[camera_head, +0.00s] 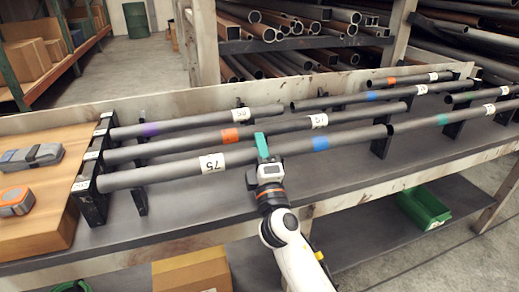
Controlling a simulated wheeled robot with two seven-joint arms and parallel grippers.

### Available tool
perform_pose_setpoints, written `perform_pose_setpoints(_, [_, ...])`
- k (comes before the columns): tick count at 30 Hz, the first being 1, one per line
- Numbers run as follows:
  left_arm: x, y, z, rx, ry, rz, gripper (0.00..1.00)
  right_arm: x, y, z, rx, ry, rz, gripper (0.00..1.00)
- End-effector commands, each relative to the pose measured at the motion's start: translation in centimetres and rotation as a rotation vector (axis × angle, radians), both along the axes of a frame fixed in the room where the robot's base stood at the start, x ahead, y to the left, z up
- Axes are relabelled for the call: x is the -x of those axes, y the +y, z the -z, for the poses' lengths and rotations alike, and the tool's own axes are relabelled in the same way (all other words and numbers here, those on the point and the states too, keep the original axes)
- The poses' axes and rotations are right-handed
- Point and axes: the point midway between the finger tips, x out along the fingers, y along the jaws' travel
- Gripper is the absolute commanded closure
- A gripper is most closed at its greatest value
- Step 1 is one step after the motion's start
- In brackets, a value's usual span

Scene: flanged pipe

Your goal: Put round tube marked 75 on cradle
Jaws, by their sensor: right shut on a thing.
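The grey round tube marked 75 (165,174) is the front tube of the left group, with a white label and a blue band. It runs from the black cradle (92,203) at the left to near a black support (381,147) at the right. My right gripper (263,150), with teal fingers, is shut on this tube between the label and the band. The tube's left end is at the cradle's front slot; whether it rests there or hangs just above is unclear. My left gripper is not in view.
Two more tubes, with orange (230,135) and purple (150,129) bands, lie behind it. Further tubes (453,117) lie at the right. A wooden board (40,225) with tools is at the left. A green bin (424,209) and a cardboard box (190,272) are below the bench.

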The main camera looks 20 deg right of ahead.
Motion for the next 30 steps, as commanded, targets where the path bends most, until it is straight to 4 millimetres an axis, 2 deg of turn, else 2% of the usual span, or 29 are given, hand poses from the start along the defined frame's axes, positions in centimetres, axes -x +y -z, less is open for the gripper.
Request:
perform_pose_setpoints(1, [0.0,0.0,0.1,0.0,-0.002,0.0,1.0,-0.1,0.1,1.2,-0.006,0.022,-0.001,1.0])
perform_pose_setpoints(8, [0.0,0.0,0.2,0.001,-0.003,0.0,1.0,-0.1,0.1,1.2,-0.007,0.022,-0.002,1.0])
perform_pose_setpoints(9, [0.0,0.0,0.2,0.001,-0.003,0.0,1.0,-0.1,0.1,1.2,-0.007,0.022,-0.002,0.65])
perform_pose_setpoints(13, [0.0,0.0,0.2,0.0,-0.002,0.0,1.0,-0.1,0.2,1.2,-0.008,0.022,-0.003,0.44])
perform_pose_setpoints(14, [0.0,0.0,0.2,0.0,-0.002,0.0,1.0,-0.1,0.2,1.2,-0.008,0.022,-0.003,0.41])
perform_pose_setpoints(23, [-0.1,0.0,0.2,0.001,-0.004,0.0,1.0,0.1,0.2,1.6,-0.009,0.028,-0.003,0.41])
perform_pose_setpoints(26, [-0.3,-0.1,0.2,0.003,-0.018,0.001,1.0,0.8,0.3,2.0,-0.01,0.028,-0.003,0.41])
perform_pose_setpoints(30, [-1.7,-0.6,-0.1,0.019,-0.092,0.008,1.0,3.2,0.4,2.8,-0.012,0.026,-0.003,0.41])
